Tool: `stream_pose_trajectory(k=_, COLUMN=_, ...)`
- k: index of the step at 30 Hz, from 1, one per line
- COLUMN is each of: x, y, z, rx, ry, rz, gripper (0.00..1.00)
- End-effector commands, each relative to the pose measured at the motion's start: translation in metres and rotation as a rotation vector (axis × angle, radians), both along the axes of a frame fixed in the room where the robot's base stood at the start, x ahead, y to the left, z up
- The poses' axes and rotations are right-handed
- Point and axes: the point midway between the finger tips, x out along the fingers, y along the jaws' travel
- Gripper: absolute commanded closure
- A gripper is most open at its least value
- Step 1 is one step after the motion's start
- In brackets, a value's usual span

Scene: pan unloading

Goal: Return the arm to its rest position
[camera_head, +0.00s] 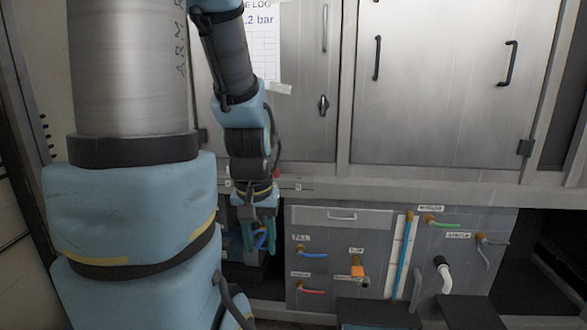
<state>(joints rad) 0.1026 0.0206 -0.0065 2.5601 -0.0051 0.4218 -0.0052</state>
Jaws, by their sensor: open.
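My gripper (259,238) hangs pointing down left of the middle, at the end of my blue and grey arm. It is in front of the dark opening left of the grey panel. The fingers look green and blue and are small in the picture, with nothing clearly held between them. They are open. My large arm link covers the left side of the view. No pan can be made out.
A grey panel (330,240) with labelled taps, hoses and an orange valve (357,271) stands right of my gripper. Steel cabinet doors (440,90) with black handles are above. A paper log sheet (263,45) hangs behind my arm. Dark low blocks (470,311) stand in front.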

Motion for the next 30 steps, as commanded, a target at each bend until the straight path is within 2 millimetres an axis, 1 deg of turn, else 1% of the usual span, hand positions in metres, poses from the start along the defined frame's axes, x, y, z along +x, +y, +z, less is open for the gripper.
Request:
stream_pose_trajectory(k=1, x=0.0, y=0.0, z=0.033, rx=0.0, ry=0.0, rz=0.0, gripper=0.58)
stream_pose_trajectory(k=3, x=0.0, y=0.0, z=0.055, rx=0.0, ry=0.0, rz=0.0, gripper=0.58)
stream_pose_trajectory(k=9, x=0.0, y=0.0, z=0.116, rx=0.0, ry=0.0, rz=0.0, gripper=0.58)
stream_pose_trajectory(k=12, x=0.0, y=0.0, z=0.142, rx=0.0, ry=0.0, rz=0.0, gripper=0.58)
stream_pose_trajectory(k=15, x=0.0, y=0.0, z=0.16, rx=0.0, ry=0.0, rz=0.0, gripper=0.58)
stream_pose_trajectory(k=18, x=0.0, y=0.0, z=0.171, rx=0.0, ry=0.0, rz=0.0, gripper=0.58)
stream_pose_trajectory(k=20, x=0.0, y=0.0, z=0.173, rx=0.0, ry=0.0, rz=0.0, gripper=0.58)
stream_pose_trajectory(k=30, x=0.0, y=0.0, z=0.172, rx=0.0, ry=0.0, rz=0.0, gripper=0.58)
